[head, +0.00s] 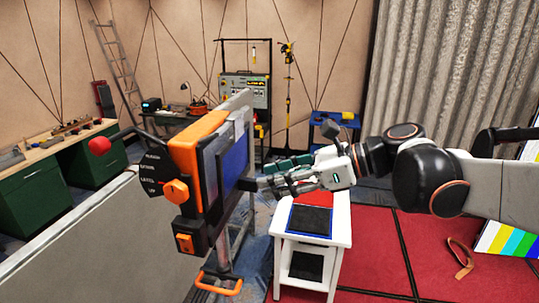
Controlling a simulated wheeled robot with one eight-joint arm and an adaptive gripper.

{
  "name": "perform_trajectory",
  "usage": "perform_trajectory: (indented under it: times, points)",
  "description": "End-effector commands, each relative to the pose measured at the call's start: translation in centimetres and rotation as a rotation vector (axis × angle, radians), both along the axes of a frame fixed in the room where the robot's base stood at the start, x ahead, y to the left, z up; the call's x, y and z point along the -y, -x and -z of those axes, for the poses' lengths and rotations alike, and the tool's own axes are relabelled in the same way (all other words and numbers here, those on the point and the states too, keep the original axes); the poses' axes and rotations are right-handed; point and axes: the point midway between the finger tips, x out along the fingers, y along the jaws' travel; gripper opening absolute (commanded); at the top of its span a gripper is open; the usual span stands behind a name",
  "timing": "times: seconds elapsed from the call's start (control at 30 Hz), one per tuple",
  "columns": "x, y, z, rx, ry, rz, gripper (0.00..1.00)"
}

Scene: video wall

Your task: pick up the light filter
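My gripper (268,180) reaches in from the right with its fingers pointing left. Its fingertips are close to the right edge of a blue panel (235,163) on an orange and black device (198,175). I cannot tell whether they touch it, or whether the fingers are apart or closed on something. A flat dark square with a blue border (311,221) lies on a white side table (341,236) below my gripper. No label shows which of these flat pieces is the light filter.
A grey low wall (130,240) runs along the left front. Another dark flat piece (306,266) lies on the table's lower shelf. An orange loop (460,258) lies on the red floor beside a colour-striped panel (508,239). The red floor right of the table is mostly clear.

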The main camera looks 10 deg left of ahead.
Motion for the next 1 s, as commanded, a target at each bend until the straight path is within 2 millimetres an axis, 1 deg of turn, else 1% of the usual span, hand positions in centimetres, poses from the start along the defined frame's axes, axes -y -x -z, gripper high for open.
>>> perform_trajectory:
  times: [0.17,0.3,0.43,0.63,0.67,0.7,0.8,1.0]
  points:
    - [-2.4,-0.3,0.3,0.001,0.0,-0.005,0.35]
    - [-4.1,-0.5,1.1,0.001,0.0,-0.004,0.35]
    - [-4.7,-0.5,1.4,0.001,0.0,-0.002,0.35]
    - [-4.7,-0.5,1.5,0.001,0.0,-0.002,0.35]
    - [-4.7,-0.5,1.5,0.001,0.0,-0.002,0.3]
    - [-4.7,-0.5,1.5,0.001,0.0,-0.002,0.21]
    - [-4.7,-0.5,1.5,0.001,0.0,-0.002,0.0]
    - [-4.7,-0.5,1.5,0.001,0.0,-0.002,0.0]
